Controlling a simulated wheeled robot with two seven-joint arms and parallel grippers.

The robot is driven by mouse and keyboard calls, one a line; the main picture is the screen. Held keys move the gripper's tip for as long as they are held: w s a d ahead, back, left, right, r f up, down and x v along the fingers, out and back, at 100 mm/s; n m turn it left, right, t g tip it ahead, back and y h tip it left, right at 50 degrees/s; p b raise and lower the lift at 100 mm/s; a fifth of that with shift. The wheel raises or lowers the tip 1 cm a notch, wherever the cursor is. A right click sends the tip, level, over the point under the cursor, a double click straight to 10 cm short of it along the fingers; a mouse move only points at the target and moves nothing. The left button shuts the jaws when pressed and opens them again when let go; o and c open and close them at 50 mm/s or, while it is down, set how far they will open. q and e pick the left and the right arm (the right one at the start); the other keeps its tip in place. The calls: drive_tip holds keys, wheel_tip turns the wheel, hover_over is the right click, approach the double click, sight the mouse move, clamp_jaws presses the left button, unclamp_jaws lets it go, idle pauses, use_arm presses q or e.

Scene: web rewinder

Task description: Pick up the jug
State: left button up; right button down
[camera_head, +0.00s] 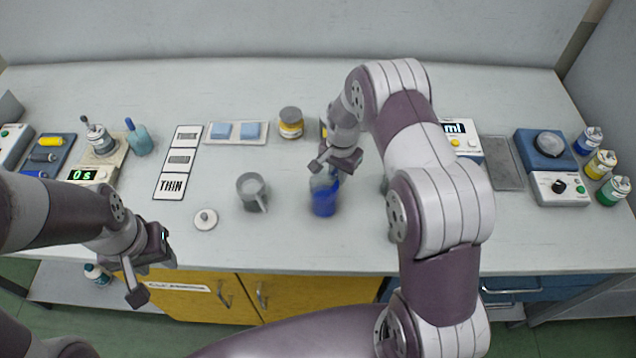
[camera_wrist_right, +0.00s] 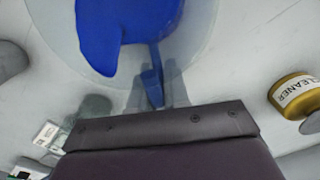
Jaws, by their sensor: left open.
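The jug (camera_head: 323,199) is a clear vessel with blue contents, near the middle of the bench in the head view. It fills the top of the right wrist view (camera_wrist_right: 125,25), with a blue handle-like strip pointing towards my gripper. My right gripper (camera_head: 334,167) is at the jug's upper edge, on its far side. Its fingers lie around the handle area, but I cannot tell whether they grip it. My left gripper (camera_head: 151,270) is open and empty, in front of the bench's front edge at the left.
A grey mug (camera_head: 251,190) and a small white lid (camera_head: 205,219) stand left of the jug. A tray with blue pads (camera_head: 236,131) lies at the back. Several bottles (camera_head: 600,164) stand far right.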

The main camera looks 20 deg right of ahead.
drive_tip(key=shift+r, duration=0.1)
idle(0.3)
drive_tip(key=shift+w+r, duration=0.1)
drive_tip(key=shift+r, duration=0.7)
drive_tip(key=r, duration=0.1)
drive_tip(key=r+b, duration=0.1)
drive_tip(key=shift+s+d+r, duration=0.15)
drive_tip(key=shift+s+r, duration=0.15)
drive_tip(key=s+d+r+b, duration=0.1)
drive_tip(key=s+d+r, duration=0.5)
drive_tip(key=s, duration=0.3)
drive_tip(key=shift+d+r, duration=0.25)
drive_tip(key=shift+r, duration=0.1)
